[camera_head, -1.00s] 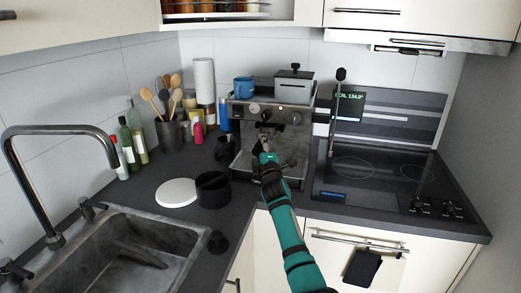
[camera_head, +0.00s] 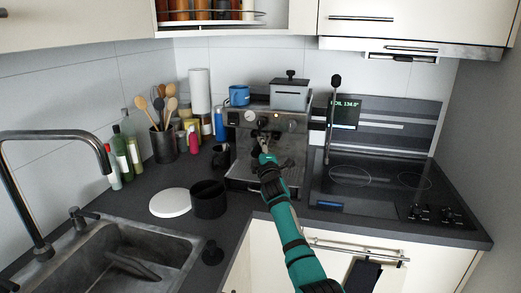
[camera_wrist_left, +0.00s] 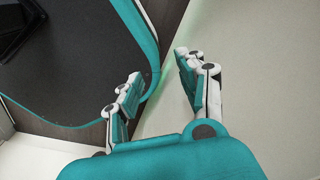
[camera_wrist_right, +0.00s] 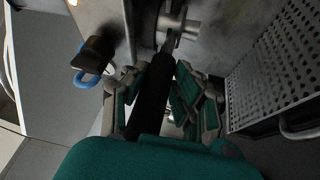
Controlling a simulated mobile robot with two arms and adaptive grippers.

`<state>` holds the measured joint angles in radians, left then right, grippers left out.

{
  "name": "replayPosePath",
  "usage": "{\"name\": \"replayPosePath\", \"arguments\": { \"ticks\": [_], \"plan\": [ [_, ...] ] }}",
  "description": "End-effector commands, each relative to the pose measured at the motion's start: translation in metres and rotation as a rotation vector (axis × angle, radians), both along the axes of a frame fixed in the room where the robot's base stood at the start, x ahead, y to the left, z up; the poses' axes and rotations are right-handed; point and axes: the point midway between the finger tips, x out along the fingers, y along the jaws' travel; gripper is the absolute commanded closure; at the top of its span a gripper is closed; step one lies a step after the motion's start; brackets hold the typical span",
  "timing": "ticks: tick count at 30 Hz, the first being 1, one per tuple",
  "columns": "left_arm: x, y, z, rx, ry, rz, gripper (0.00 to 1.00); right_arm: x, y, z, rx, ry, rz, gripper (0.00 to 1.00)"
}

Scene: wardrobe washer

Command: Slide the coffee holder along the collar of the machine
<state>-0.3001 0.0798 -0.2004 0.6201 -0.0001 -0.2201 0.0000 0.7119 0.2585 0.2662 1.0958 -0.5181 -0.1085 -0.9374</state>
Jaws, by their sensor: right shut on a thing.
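The coffee machine (camera_head: 244,152) stands on the dark counter in the corner, with knobs and a gauge on its front. My right gripper (camera_head: 264,150) is at its front, just below the collar. In the right wrist view my right gripper (camera_wrist_right: 160,105) is shut on the black handle of the coffee holder (camera_wrist_right: 152,98). The handle runs up between the fingers to a metal neck at the collar (camera_wrist_right: 174,28). How the holder's head sits in the collar is hard to see. My left gripper (camera_wrist_left: 155,90) is open and empty in the left wrist view, away from the machine.
A black round container (camera_head: 209,199) and a white disc (camera_head: 171,202) lie left of the machine. The sink (camera_head: 120,262) is at the front left, the hob (camera_head: 385,180) to the right. A perforated drip tray (camera_wrist_right: 275,70) is close beside the right gripper.

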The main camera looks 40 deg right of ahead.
Motion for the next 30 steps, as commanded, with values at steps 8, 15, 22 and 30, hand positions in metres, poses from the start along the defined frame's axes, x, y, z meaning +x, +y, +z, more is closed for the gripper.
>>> {"name": "replayPosePath", "arguments": {
  "ticks": [8,15,22,30],
  "plan": [
    [0.0001,0.0000,-0.0006,0.000,0.000,0.000,0.60,0.0002,-0.0001,0.0039,-0.004,-0.007,0.001,0.63],
    [0.0002,0.0000,-0.0007,0.000,0.000,0.000,0.60,0.0001,-0.0003,0.0018,-0.002,-0.003,-0.001,0.46],
    [0.0002,0.0001,-0.0009,0.000,0.000,0.001,0.60,0.0001,-0.0002,-0.0021,0.001,0.003,-0.001,0.30],
    [-0.0007,0.0021,-0.0010,0.002,0.001,0.001,0.60,-0.0008,0.0001,-0.0013,0.000,0.001,-0.001,0.30]
  ]
}}
